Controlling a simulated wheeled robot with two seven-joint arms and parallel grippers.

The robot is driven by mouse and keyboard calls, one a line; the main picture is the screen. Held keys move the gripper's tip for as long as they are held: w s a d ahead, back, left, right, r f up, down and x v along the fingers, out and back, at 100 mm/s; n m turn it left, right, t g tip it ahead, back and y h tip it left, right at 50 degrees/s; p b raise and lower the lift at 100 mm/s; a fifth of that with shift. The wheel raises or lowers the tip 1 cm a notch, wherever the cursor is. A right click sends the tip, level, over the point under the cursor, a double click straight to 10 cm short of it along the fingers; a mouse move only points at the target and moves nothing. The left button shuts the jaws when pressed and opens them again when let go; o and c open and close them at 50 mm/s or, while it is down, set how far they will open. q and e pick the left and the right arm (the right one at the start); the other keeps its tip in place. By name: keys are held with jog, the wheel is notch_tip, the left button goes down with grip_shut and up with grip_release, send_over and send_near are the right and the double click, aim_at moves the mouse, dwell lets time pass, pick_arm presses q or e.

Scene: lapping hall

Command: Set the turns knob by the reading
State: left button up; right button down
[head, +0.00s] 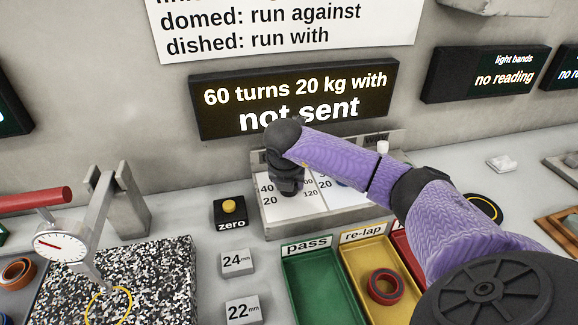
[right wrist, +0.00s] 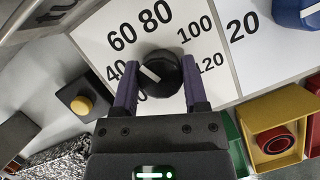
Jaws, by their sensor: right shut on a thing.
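The black turns knob (right wrist: 174,72) sits on a white dial panel (right wrist: 100,38) numbered 20 to 120. My right gripper (right wrist: 160,84) is shut on it, one purple finger on each side. The knob's white mark slants up-left, roughly toward 60; the exact setting is hard to tell. In the head view my right gripper (head: 289,186) covers the knob and part of its scale. The display (head: 293,98) above reads "60 turns 20 kg with" and "not sent". My left gripper is not in view.
Right of the dial are a second scale and a blue knob (right wrist: 297,12). A zero button (head: 229,207) stands left of the panel. In front are a green pass tray (head: 318,285) and a yellow re-lap tray (head: 362,257) holding a red ring (head: 385,287). A dial gauge (head: 60,243) stands left.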

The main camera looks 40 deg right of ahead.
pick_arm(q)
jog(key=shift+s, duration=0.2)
pick_arm(e)
jog(key=shift+c, duration=0.5)
grip_release()
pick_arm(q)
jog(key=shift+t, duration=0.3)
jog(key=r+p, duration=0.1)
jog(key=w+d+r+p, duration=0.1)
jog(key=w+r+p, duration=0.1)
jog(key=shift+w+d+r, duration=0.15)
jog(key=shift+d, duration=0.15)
pick_arm(e)
jog(key=v, duration=1)
